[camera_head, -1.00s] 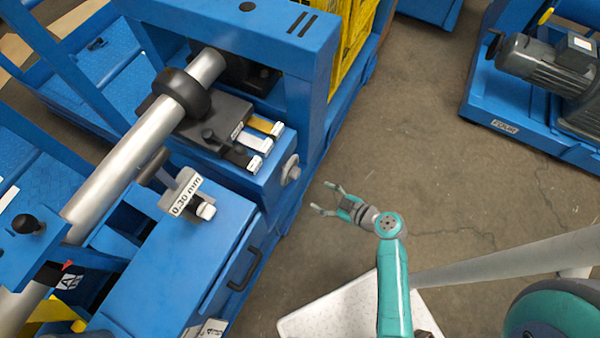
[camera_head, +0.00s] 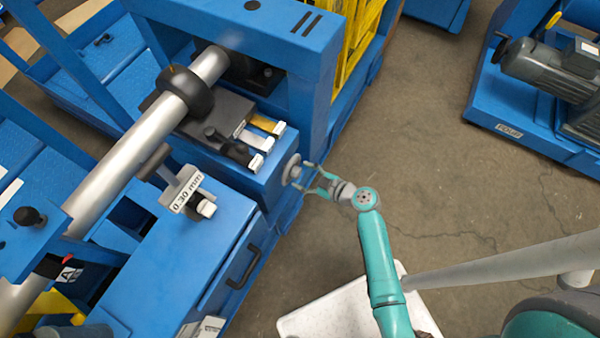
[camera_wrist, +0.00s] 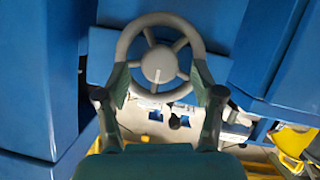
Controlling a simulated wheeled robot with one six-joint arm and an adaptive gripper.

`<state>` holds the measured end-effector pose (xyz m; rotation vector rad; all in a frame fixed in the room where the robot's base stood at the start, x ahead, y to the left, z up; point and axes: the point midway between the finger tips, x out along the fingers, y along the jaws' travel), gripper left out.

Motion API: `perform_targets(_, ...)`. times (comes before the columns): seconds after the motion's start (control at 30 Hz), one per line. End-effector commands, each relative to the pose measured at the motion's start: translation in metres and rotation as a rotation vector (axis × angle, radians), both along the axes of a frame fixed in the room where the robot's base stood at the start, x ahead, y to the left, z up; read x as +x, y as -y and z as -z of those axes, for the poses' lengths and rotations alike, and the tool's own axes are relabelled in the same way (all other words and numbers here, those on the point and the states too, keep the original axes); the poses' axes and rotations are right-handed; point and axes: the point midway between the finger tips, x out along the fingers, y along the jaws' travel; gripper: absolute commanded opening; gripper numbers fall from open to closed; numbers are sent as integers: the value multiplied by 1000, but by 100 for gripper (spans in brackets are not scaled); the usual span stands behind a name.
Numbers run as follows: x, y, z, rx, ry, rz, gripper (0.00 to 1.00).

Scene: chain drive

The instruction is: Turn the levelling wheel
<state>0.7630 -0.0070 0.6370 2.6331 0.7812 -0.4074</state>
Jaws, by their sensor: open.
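The levelling wheel (camera_wrist: 160,64) is a small grey wheel with a round hub and several spokes, a pale mark on the hub. In the head view the wheel (camera_head: 291,169) sits on the end face of the blue machine block. My gripper (camera_head: 309,178) is open at the wheel, coming from the right. In the wrist view my gripper's fingers (camera_wrist: 160,92) stand to the left and right of the wheel's lower half, with the rim between them. I cannot tell whether the fingers touch the rim.
A blue cabinet with a black handle (camera_head: 243,266) stands left of my arm. A plate marked 0.30 mm (camera_head: 187,191) and a steel shaft (camera_head: 135,150) are above the machine. Open floor (camera_head: 440,190) lies to the right.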

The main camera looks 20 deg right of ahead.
Motion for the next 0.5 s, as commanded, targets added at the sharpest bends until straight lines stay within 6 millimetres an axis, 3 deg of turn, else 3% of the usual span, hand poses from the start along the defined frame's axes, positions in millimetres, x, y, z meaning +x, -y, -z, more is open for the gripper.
perform_targets(0.2,14,-8,6,0,0,0,67)
perform_targets(0.5,16,-9,7,0,-1,2,67)
